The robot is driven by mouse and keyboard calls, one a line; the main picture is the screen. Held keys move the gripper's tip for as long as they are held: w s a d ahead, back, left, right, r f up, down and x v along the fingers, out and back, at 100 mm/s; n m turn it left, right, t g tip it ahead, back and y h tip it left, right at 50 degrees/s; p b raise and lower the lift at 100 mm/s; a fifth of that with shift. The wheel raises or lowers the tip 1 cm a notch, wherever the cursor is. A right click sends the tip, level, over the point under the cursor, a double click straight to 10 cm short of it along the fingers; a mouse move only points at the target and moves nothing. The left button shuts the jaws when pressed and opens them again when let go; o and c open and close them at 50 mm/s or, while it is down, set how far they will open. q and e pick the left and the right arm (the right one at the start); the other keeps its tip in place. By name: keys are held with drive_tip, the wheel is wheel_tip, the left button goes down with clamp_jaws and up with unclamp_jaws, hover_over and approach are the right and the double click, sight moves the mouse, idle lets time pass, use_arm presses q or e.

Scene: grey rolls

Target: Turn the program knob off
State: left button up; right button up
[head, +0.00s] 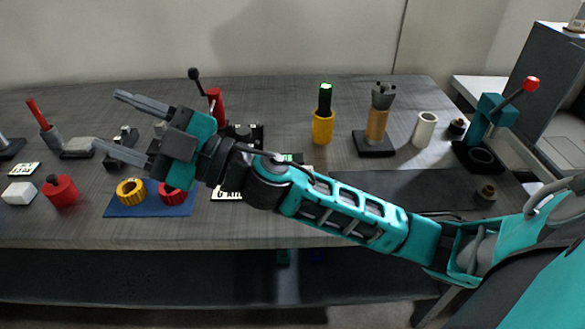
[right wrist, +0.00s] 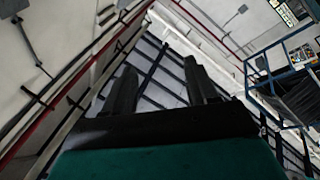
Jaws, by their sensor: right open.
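My right gripper (head: 108,120) reaches in from the right over the workbench (head: 300,230), its fingers pointing left and spread apart with nothing between them. In the right wrist view its two dark fingers (right wrist: 158,78) are apart and point up toward the ceiling and walls. I cannot tell for sure which thing is the program knob. My left gripper is not in view.
A red round piece (head: 61,191) and white block (head: 19,193) stand left. A yellow holder (head: 323,127), a wooden-bodied piece (head: 376,125) and a teal red-knobbed lever (head: 497,112) stand right.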

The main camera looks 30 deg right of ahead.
drive_tip(key=s+a+f+n+g+y, duration=0.2)
drive_tip(key=a+n+g, duration=0.2)
drive_tip(key=n+g, duration=0.4)
drive_tip(key=w+d+f+n+g+h, duration=0.25)
drive_tip(key=d+f+g+h, duration=0.35)
drive_tip(key=d+f+h, duration=0.3)
drive_tip(key=w+d+m+h, duration=0.3)
drive_tip(key=d+h, duration=0.7)
drive_tip(key=d, duration=1.2)
drive_tip(key=shift+m+g, duration=0.3)
drive_tip(key=shift+m, duration=0.05)
drive_tip(key=f, duration=0.8)
drive_tip(key=s+f, duration=0.1)
drive_tip(key=f, duration=0.3)
drive_tip(key=shift+a+b, duration=0.2)
drive_tip(key=shift+b, duration=0.1)
drive_tip(key=c, duration=1.1)
